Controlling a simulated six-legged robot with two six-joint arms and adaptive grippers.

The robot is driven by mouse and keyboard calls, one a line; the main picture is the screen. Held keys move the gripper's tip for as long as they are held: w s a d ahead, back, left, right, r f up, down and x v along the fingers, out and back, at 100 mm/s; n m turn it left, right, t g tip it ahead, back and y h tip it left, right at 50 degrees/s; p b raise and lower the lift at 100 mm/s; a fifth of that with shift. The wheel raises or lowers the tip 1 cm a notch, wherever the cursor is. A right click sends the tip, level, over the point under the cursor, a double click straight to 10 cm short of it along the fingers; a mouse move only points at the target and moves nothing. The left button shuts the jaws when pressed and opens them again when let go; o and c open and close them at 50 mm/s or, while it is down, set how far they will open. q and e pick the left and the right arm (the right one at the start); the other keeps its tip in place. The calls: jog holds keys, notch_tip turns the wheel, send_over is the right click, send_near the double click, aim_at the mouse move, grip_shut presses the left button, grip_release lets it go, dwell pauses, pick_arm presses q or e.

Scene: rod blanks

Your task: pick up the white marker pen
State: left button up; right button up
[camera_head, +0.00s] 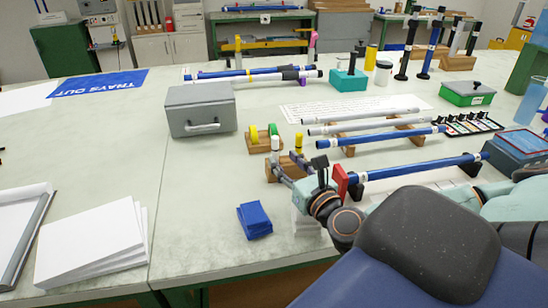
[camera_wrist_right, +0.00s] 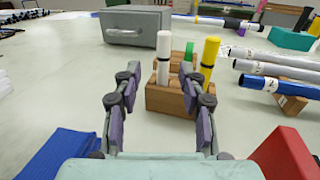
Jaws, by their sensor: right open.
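The white marker pen (camera_wrist_right: 163,57) stands upright in a small wooden block (camera_wrist_right: 168,101) in the right wrist view. In the head view its white top (camera_head: 275,143) shows just beyond my right gripper (camera_head: 285,164). My right gripper is open, and its two fingers (camera_wrist_right: 159,78) appear on either side of the pen in the wrist view, with visible gaps to it. I cannot tell whether the fingertips reach as far as the pen. My left gripper is out of view.
A grey case (camera_head: 202,109) stands behind left. Blue cards (camera_head: 254,219) and a red block (camera_head: 340,181) are near the arm.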

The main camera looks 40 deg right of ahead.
aim_at(277, 151)
jog(key=shift+w+d+f+b, duration=0.15)
jog(key=shift+w+d+f, duration=0.15)
jog(key=shift+w, duration=0.35)
jog(key=shift+w+d+f+b, duration=0.15)
jog(key=shift+w+d+f, duration=0.1)
jog(key=shift+w, duration=0.35)
jog(key=shift+w+d+r+b, duration=0.1)
jog(key=shift+w+r+b, duration=0.15)
jog(key=shift+w+b, duration=0.3)
jog(key=shift+w+d+r+b, duration=0.1)
jog(key=shift+w+r+b, duration=0.1)
jog(key=shift+w+b, duration=0.25)
jog(key=shift+w+d+f+b, duration=0.15)
jog(key=shift+w+d+b, duration=0.1)
jog(key=shift+w, duration=0.3)
jog(key=shift+w+d+f+b, duration=0.15)
jog(key=shift+w+b, duration=0.1)
jog(key=shift+w, duration=0.25)
jog(key=shift+s+a+r, duration=0.25)
jog(key=shift+r, duration=0.1)
jog(key=shift+w+d+f, duration=0.15)
jog(key=shift+w+f, duration=0.1)
jog(key=c, duration=0.5)
jog(key=shift+s+r, duration=0.15)
jog(key=shift+s, duration=0.05)
grip_shut()
jog(key=shift+w, duration=0.1)
